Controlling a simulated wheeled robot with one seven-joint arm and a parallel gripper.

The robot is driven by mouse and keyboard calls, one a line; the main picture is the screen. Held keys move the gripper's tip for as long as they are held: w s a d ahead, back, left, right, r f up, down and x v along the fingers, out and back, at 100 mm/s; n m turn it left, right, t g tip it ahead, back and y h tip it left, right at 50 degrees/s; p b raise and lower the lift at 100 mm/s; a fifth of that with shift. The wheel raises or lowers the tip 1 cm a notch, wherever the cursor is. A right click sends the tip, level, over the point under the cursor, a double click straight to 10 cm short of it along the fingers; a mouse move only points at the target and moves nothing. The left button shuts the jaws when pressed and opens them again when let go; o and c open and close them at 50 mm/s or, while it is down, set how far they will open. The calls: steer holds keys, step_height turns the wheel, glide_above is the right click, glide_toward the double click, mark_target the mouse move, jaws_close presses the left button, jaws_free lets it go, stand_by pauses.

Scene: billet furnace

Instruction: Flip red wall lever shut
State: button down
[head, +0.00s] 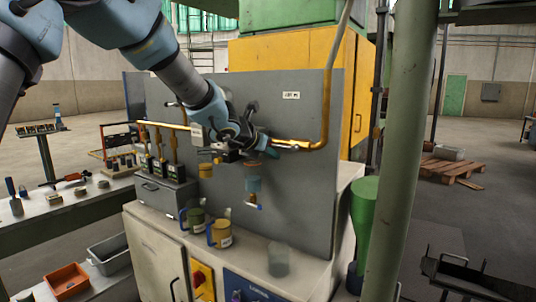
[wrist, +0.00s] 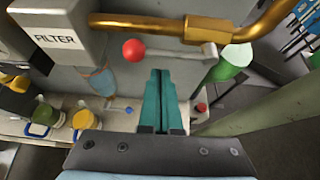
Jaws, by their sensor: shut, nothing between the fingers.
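The red ball knob (wrist: 134,50) of the wall lever shows in the wrist view at the left end of a grey bar (wrist: 185,53). The bar runs roughly level, just below the brass pipe (wrist: 150,24) and roughly along it. My gripper (wrist: 160,72) has its two teal fingers shut together, with nothing between them. Its tips appear just below the bar, to the right of the knob; I cannot tell whether they touch it. In the head view my gripper (head: 262,143) is at the grey panel by the pipe, and the red knob is not clearly visible there.
A box marked FILTER (wrist: 55,38) is left of the knob. The grey panel (head: 300,110) stands behind my arm. Yellow and green mugs (head: 220,233) stand on the bench below. A green post (head: 402,150) rises at right.

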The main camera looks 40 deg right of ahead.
steer(key=shift+d+r+p, duration=0.15)
steer(key=shift+r+p, duration=0.15)
steer(key=shift+r, duration=0.3)
steer(key=shift+b, duration=0.4)
steer(key=shift+r+m+t, duration=0.15)
steer(key=shift+m+t, duration=0.15)
